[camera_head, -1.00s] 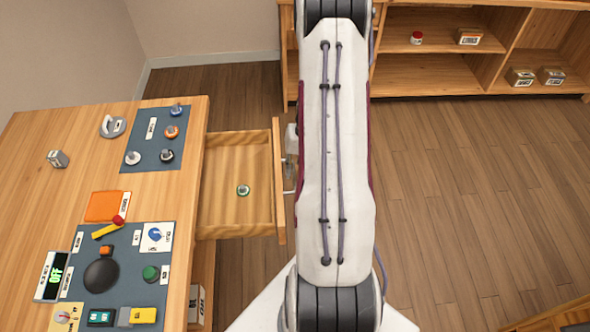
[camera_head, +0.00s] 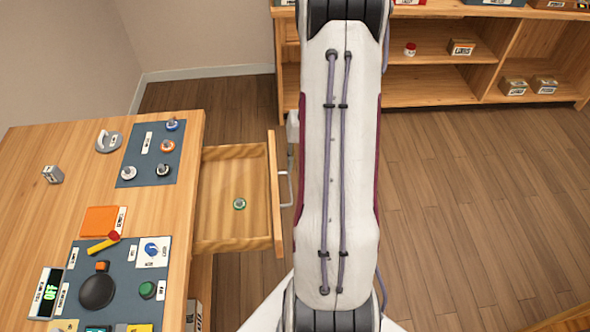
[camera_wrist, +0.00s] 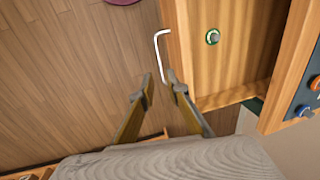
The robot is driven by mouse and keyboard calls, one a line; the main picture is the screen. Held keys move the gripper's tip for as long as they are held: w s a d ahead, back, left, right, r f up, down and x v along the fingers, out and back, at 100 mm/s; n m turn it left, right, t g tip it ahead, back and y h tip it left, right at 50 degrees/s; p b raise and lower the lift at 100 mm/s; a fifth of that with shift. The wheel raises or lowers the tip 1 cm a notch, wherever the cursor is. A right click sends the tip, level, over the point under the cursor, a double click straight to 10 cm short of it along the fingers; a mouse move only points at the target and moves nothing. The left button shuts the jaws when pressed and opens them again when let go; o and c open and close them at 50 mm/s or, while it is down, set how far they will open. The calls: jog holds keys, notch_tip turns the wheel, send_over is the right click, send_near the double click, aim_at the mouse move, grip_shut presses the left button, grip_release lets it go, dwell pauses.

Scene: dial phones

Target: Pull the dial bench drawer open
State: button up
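The dial bench (camera_head: 60,150) is a wooden table at the left. Its drawer (camera_head: 207,222) stands pulled well out to the right, showing its inside with a small green-rimmed knob (camera_head: 239,203) in it. The pale bar handle (camera_head: 289,189) is on the drawer's front. In the wrist view the handle (camera_wrist: 157,48) and drawer (camera_wrist: 212,101) show beyond the fingers. My gripper (camera_wrist: 160,84) has its two fingers apart with nothing gripped between them; the handle's near end is by the right fingertip. In the head view my arm hides most of the gripper.
The bench top carries a dark panel with knobs (camera_head: 151,152) and a control panel with a black dome (camera_head: 97,291). A wooden shelf (camera_head: 430,84) with small items stands at the back. Open wooden floor (camera_head: 470,200) lies to the right.

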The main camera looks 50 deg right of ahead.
jog(key=shift+s+d+r, duration=0.1)
jog(key=shift+r, duration=0.55)
jog(key=shift+s+d+r, duration=0.1)
jog(key=shift+r, duration=0.5)
jog(key=s+a+r+n+t, duration=0.1)
jog(key=s+a+r+n, duration=0.2)
jog(key=a+r, duration=0.5)
jog(key=s+a+r+n+t+h, duration=0.1)
jog(key=s+a+r+n, duration=0.2)
jog(key=a+r, duration=0.6)
jog(key=s+a+r+n+t, duration=0.2)
jog(key=a+r, duration=0.7)
jog(key=a, duration=0.6)
jog(key=shift+s+a+r+n+h, duration=0.15)
jog(key=shift+s+a+n+h, duration=0.2)
jog(key=shift+s, duration=0.35)
jog(key=shift+o, duration=0.4)
jog(key=shift+d, duration=0.1)
